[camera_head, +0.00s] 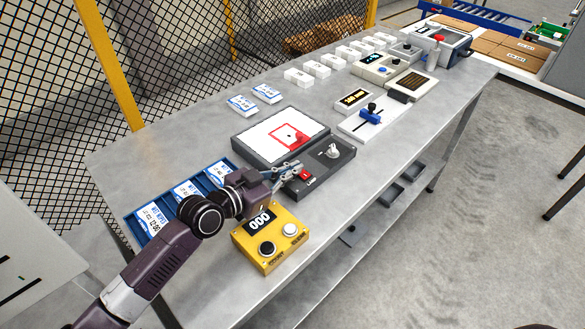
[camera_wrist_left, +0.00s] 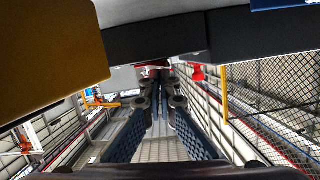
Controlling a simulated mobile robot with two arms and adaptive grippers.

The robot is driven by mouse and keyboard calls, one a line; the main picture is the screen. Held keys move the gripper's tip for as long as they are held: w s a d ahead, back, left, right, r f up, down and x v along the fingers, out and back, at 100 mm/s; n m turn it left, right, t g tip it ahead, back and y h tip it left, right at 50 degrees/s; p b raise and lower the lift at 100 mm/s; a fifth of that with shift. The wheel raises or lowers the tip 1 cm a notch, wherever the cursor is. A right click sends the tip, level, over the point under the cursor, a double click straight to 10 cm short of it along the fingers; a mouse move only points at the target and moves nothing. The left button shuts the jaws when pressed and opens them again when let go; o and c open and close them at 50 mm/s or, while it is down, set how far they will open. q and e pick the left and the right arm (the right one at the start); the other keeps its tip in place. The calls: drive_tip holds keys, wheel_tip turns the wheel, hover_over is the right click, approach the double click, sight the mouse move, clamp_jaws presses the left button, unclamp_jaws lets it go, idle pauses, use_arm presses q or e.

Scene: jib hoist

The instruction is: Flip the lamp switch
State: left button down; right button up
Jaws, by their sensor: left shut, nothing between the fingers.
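A dark box (camera_head: 318,169) on the bench has a white panel (camera_head: 283,132) with a red square outline. A red switch (camera_head: 305,175) and a grey-white knob (camera_head: 333,151) sit on its front strip. I take the red switch for the lamp switch. My left gripper (camera_head: 291,169) is shut and empty, with its fingertips close beside the red switch. I cannot tell whether they touch it. In the left wrist view the shut fingers (camera_wrist_left: 157,76) reach toward the dark box, with some red behind the tips. My right gripper is not in view.
A yellow counter box (camera_head: 271,237) with two buttons stands just in front of the left gripper. A blue tray (camera_head: 222,168) of labelled cards lies to the left. A red knob (camera_head: 299,138) stands at the panel. A slider unit (camera_head: 371,117) is farther right.

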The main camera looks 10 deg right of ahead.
use_arm(q)
drive_tip(key=shift+w+f+n+b, duration=0.1)
drive_tip(key=shift+f+n+b, duration=0.45)
drive_tip(key=shift+b, duration=0.7)
drive_tip(key=shift+r, duration=0.15)
drive_tip(key=shift+a, duration=0.1)
drive_tip(key=shift+s+a, duration=0.3)
drive_tip(key=shift+a, duration=0.05)
drive_tip(key=v, duration=1.1)
drive_tip(key=shift+w+a+r, duration=0.1)
drive_tip(key=shift+w+r, duration=0.05)
drive_tip(key=shift+r, duration=0.1)
